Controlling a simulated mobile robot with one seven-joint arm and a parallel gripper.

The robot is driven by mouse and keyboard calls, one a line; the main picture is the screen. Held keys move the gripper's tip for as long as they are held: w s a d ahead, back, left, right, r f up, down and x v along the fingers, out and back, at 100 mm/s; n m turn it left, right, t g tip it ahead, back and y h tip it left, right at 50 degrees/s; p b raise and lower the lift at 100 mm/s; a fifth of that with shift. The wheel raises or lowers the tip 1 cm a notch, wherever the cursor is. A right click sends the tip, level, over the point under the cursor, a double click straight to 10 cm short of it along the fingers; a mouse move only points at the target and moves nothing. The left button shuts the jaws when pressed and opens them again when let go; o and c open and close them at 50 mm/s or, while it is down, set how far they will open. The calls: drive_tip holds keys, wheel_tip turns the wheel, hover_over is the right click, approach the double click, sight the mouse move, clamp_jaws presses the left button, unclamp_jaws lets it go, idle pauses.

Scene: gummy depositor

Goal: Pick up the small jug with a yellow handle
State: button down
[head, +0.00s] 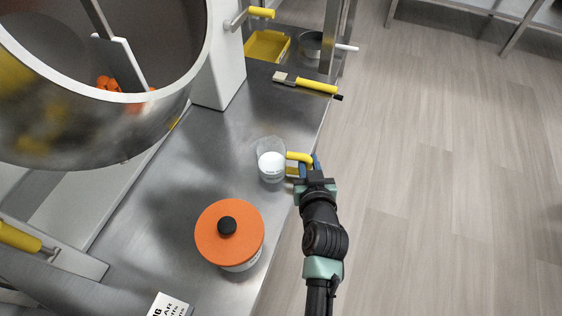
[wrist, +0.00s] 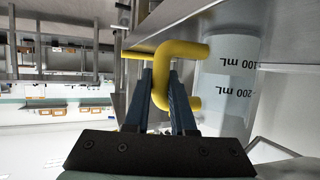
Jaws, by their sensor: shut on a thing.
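The small clear jug (head: 271,163) with white contents stands on the steel counter near its right edge in the head view. Its yellow handle (head: 299,157) points right, toward my gripper (head: 308,170). In the wrist view the jug (wrist: 228,75) shows markings of 100 mL and 200 mL, and its bent yellow handle (wrist: 180,50) passes between the fingers of my gripper (wrist: 168,85). The fingers are shut on the handle. I cannot tell whether the jug's base touches the counter.
An orange-lidded container (head: 229,233) stands left of my arm. A large metal drum (head: 100,125) is at upper left. A yellow-handled brush-like tool (head: 307,85), a yellow tray (head: 267,46) and a pot (head: 312,44) lie farther back. Open floor (head: 430,180) is on the right.

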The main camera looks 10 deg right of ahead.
idle(0.5)
wheel_tip(320, 180, up, 10)
drive_tip(key=p, duration=0.4)
drive_tip(key=shift+r, duration=0.1)
drive_tip(key=c, duration=1.3)
unclamp_jaws()
clamp_jaws()
